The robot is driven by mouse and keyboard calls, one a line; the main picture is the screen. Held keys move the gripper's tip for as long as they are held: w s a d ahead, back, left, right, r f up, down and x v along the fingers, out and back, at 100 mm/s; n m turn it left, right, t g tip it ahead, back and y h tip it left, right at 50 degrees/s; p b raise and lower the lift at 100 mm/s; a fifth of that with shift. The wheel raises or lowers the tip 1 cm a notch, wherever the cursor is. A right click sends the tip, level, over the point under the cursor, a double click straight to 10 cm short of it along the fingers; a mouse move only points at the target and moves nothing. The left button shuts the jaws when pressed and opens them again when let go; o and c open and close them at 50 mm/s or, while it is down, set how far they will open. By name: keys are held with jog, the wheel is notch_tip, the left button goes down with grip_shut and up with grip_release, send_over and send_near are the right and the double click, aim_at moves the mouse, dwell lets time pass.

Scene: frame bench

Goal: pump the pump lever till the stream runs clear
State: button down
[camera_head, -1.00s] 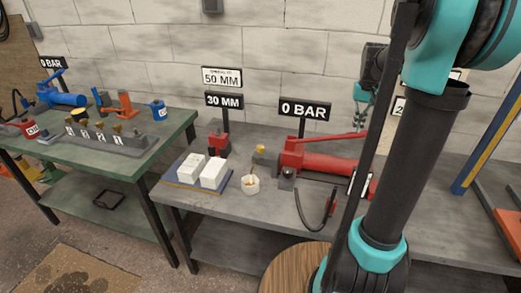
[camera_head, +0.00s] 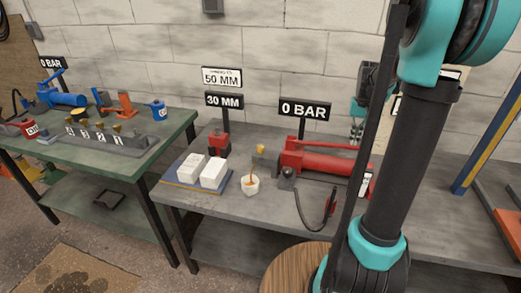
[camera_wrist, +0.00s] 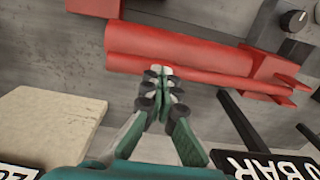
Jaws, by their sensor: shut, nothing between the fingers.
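The red hand pump (camera_head: 325,162) lies on the grey bench, with its red pump lever (camera_head: 325,146) along the top, nearly level. My gripper (camera_head: 356,133) is shut and empty near the lever's right end, partly behind my arm. In the wrist view my gripper's fingertips (camera_wrist: 160,73) overlap the red bars of the pump; whether they touch the lever cannot be told. A yellow outlet (camera_head: 260,149) sits at the pump's left end. A white cup (camera_head: 250,188) stands below it, with a thin brownish-orange streak at its mouth.
A sign reading 0 BAR (camera_head: 305,109) stands behind the pump. A red jack (camera_head: 218,142) and white blocks on a blue tray (camera_head: 170,179) stand to the left. A black hose (camera_head: 300,212) hangs at the bench front. A green bench (camera_head: 175,128) is farther left.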

jog(key=shift+r, duration=3.35)
notch_tip(320, 180, up, 5)
jog(key=shift+s, duration=0.1)
